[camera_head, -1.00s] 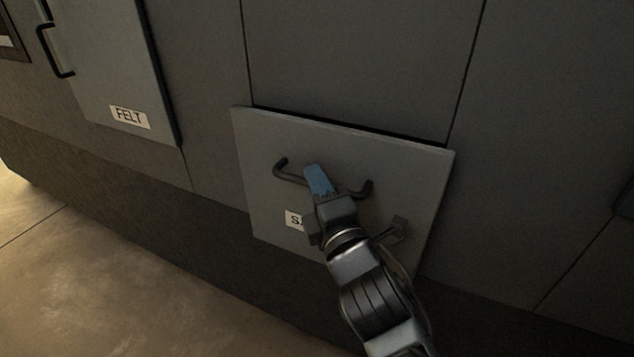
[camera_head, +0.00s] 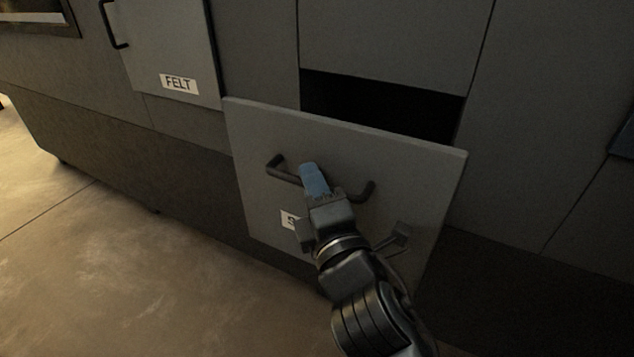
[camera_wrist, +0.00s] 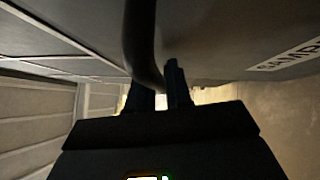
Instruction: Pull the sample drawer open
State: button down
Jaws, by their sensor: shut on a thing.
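The sample drawer (camera_head: 400,180) has a flat grey front and stands out from the cabinet, with a dark gap behind its top edge. Its dark bar handle (camera_head: 283,171) runs across the front. My gripper (camera_head: 315,180), with blue on its finger, is shut on the middle of the handle and partly hides it. In the wrist view the handle (camera_wrist: 140,45) passes down to the dark fingers (camera_wrist: 160,92). A white label (camera_head: 290,220) below the handle is partly hidden by my gripper; in the wrist view its text starts "SAMP" (camera_wrist: 288,55).
A panel labelled FELT (camera_head: 178,83) with a black handle (camera_head: 111,25) is at the upper left. The dark opening (camera_head: 380,108) shows above the drawer front. Bare floor (camera_head: 150,270) lies free at the lower left.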

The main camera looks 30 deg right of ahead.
jog(key=shift+f, duration=0.1)
jog(key=c, duration=1.1)
grip_release()
jog(key=shift+c, duration=0.2)
jog(key=s+a+b, duration=0.1)
jog(key=s, duration=0.6)
jog(key=shift+s+f+b, duration=0.3)
jog(key=shift+s+f, duration=0.05)
jog(key=shift+f, duration=0.1)
jog(key=s+f+m+g+y+p, duration=0.1)
jog(key=s+f+m, duration=0.25)
jog(key=s, duration=0.35)
jog(key=s+f+m+g+y+p, duration=0.2)
jog(key=s+f+m, duration=0.15)
jog(key=s, duration=0.35)
jog(key=s+d+r+m+p, duration=0.1)
jog(key=s+d+m, duration=0.1)
jog(key=s+m, duration=0.3)
jog(key=s+d+r+m+g, duration=0.1)
jog(key=s+m, duration=0.4)
jog(key=s, duration=0.6)
jog(key=shift+d+r+m+g+p, duration=0.3)
jog(key=shift+d+r+m+p, duration=0.1)
jog(key=shift+d, duration=0.2)
